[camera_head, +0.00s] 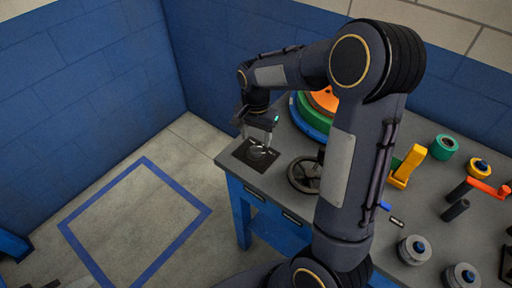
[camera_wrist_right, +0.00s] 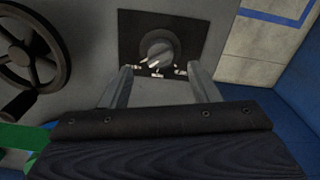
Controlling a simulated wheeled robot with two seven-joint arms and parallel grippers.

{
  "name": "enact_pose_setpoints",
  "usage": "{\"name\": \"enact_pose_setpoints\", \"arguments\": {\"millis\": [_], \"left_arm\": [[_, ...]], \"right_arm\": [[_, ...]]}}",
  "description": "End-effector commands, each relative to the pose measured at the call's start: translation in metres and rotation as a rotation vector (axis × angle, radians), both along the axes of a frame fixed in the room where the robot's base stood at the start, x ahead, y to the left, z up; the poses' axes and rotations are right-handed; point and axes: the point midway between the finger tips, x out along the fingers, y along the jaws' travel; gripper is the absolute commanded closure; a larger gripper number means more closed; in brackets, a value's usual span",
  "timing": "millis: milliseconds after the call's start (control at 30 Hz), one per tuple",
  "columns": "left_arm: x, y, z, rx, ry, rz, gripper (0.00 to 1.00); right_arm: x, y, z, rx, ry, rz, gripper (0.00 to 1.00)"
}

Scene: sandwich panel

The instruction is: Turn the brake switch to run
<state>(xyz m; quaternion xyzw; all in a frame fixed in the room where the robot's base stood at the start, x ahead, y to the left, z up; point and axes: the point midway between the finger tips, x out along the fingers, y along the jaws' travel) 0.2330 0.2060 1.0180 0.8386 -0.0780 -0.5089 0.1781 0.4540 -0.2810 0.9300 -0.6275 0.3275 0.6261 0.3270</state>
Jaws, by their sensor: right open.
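The brake switch is a round grey knob (camera_wrist_right: 157,47) on a square black plate (camera_wrist_right: 128,22) in the right wrist view. In the head view the knob (camera_head: 256,153) and plate (camera_head: 242,158) sit at the left corner of the table. A few small light marks lie along one side of the knob; their lettering is too small to read. My right gripper (camera_head: 259,141) is over the knob in the head view. Its two fingers (camera_wrist_right: 162,72) are apart in the wrist view, with nothing between the visible tips. Whether they touch the knob is unclear. My left gripper is out of view.
A dark handwheel (camera_head: 304,174) stands right of the plate and shows large in the wrist view (camera_wrist_right: 30,55). A green, blue and orange round stack (camera_head: 312,112) is behind it. A yellow handle (camera_head: 407,167) and several knobs occupy the table's right.

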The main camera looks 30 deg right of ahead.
Motion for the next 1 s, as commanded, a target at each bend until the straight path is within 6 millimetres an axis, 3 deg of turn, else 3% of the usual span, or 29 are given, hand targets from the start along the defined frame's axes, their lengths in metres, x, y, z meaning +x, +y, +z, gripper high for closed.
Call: {"name": "enact_pose_setpoints", "arguments": {"millis": [100,300,667,1000], "left_arm": [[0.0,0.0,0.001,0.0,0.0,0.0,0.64],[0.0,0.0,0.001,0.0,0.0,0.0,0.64],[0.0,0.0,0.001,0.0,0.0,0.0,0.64],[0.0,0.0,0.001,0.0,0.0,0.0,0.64]], "right_arm": [[-0.001,0.0,-0.022,0.0,0.006,0.001,0.45],[-0.001,0.0,-0.046,0.001,0.002,0.002,0.45],[0.0,0.0,-0.052,0.001,0.0,0.003,0.45],[0.0,0.0,-0.052,0.002,-0.001,0.002,0.88]]}}
